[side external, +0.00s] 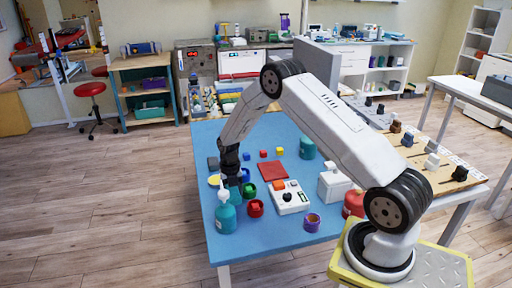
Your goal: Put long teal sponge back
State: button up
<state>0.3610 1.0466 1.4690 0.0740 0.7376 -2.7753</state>
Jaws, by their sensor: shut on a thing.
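My gripper (232,180) points down over the left part of the blue table (270,146), just behind a teal pump bottle (226,218). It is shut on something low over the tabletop. A patch of teal (236,195) shows right below the fingers, partly behind the bottle. I cannot tell whether this patch is the long teal sponge, nor whether it touches the table. A teal piece (246,174) and a green cup (249,190) are close on the gripper's right. I cannot clearly make out the sponge's full shape anywhere.
A yellow disc (214,180) and a dark block (212,163) lie left of the gripper. A red mat (273,170), a white button box (289,197), a red cup (256,208) and a purple ring (312,222) are to the right. The table's back-left area is clear.

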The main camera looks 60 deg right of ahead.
jog(key=shift+w+a+f, duration=0.1)
jog(key=shift+w, duration=0.05)
jog(key=shift+w+a+f, duration=1.15)
jog(key=shift+w+a, duration=0.15)
jog(key=shift+a, duration=0.05)
jog(key=shift+f, duration=0.25)
jog(key=o, duration=1.2)
jog(key=r, duration=0.8)
jog(key=shift+w+d, duration=0.2)
jog(key=shift+w, duration=0.2)
